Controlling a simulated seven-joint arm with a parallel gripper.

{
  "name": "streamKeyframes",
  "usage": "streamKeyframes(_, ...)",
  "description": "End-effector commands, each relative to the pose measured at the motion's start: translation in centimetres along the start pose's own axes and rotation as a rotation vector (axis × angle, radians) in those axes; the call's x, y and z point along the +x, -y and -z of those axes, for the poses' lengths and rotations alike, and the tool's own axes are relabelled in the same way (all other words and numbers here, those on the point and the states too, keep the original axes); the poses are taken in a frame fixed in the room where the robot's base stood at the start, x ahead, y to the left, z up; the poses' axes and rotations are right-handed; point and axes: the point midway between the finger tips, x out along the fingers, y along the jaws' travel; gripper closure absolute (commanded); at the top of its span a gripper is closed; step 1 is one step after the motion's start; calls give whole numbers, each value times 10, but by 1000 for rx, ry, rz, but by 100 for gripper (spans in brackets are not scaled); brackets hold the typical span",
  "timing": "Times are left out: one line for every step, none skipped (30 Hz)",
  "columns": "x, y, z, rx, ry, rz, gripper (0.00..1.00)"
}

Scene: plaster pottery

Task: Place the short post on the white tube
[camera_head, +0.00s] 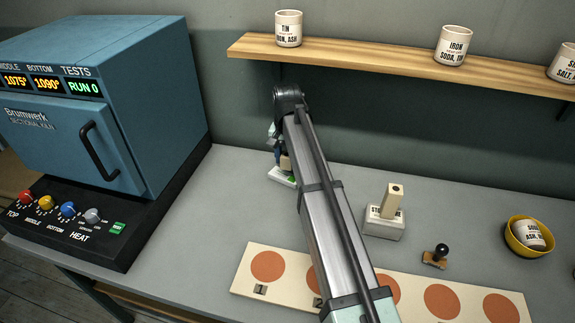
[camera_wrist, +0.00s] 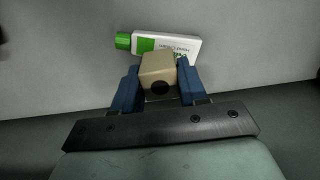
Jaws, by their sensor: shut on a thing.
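The short post (camera_wrist: 157,66) is a beige block with a dark round hole in its near end. My gripper (camera_wrist: 158,80) is shut on it, with a blue finger on each side. In the head view my gripper (camera_head: 279,146) is small and partly behind my arm, and the post (camera_head: 285,163) shows just under it. The white tube (camera_wrist: 182,47) has green markings and a green cap and lies on the table. In the head view the tube (camera_head: 281,177) shows right below the post, partly covered. The post overlaps the tube's edge in the wrist view; I cannot tell whether they touch.
A blue kiln (camera_head: 100,100) stands at the left. A wooden shelf (camera_head: 400,68) with cups runs above the back. Right of my arm are another beige post (camera_head: 392,203) on a labelled block (camera_head: 382,225), a stamp (camera_head: 436,256), a yellow bowl (camera_head: 515,244) and a dotted board (camera_head: 413,289).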

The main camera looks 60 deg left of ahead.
Motion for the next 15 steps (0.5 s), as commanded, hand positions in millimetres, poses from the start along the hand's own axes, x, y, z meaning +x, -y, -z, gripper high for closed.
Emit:
streamKeyframes(2,0,0,0,0,0,91)
streamKeyframes(4,0,0,0,1,0,91)
streamKeyframes(8,0,-1,0,1,-1,91)
streamKeyframes(11,0,-1,0,2,-1,91)
streamKeyframes(15,0,-1,0,2,-1,91)
streamKeyframes(20,0,-1,0,2,-1,91)
streamKeyframes(24,0,-1,0,2,-1,91)
streamKeyframes(28,0,-1,0,1,-1,91)
streamKeyframes(33,0,-1,0,1,-1,91)
streamKeyframes(36,-1,1,1,1,-1,91)
streamKeyframes(37,-1,3,1,1,-1,91)
streamKeyframes(39,-1,4,0,1,0,91)
streamKeyframes(39,-2,4,0,1,0,91)
streamKeyframes(39,-2,4,0,0,0,91)
streamKeyframes(39,-1,4,0,0,0,91)
